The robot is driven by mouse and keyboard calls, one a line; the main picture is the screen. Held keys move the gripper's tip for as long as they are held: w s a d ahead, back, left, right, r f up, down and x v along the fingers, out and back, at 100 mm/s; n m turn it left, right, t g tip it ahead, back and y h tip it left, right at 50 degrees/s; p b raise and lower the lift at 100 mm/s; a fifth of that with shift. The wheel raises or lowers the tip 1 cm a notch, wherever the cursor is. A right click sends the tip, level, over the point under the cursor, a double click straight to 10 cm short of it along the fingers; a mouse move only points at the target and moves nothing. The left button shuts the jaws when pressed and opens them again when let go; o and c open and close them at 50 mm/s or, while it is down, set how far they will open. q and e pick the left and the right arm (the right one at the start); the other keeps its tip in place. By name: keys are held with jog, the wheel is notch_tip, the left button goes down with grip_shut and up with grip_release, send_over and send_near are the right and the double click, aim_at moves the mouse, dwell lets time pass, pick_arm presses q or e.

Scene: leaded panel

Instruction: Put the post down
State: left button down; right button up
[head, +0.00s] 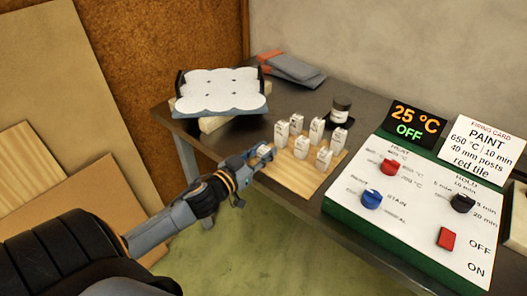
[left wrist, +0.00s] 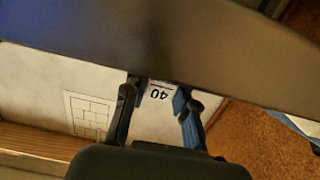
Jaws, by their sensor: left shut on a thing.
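My left gripper (head: 259,155) is at the near left edge of the wooden board (head: 290,176). It is shut on a white post (head: 265,152). In the left wrist view this post (left wrist: 159,95), marked 40, sits between the two fingers (left wrist: 157,103), with the number upside down in the picture. I cannot tell whether its base touches the board. Several other white posts (head: 301,147) stand upright on the board, to the right of and behind the gripper. My right gripper is not in view.
A control box (head: 411,201) with knobs, a 25 °C OFF display (head: 409,121) and a firing card (head: 481,146) is at the right. A white scalloped slab (head: 219,90) rests at the table's back left.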

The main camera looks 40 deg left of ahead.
pick_arm(q)
jog(key=shift+f, duration=0.15)
jog(key=c, duration=1.3)
grip_release()
jog(key=shift+o, duration=1.1)
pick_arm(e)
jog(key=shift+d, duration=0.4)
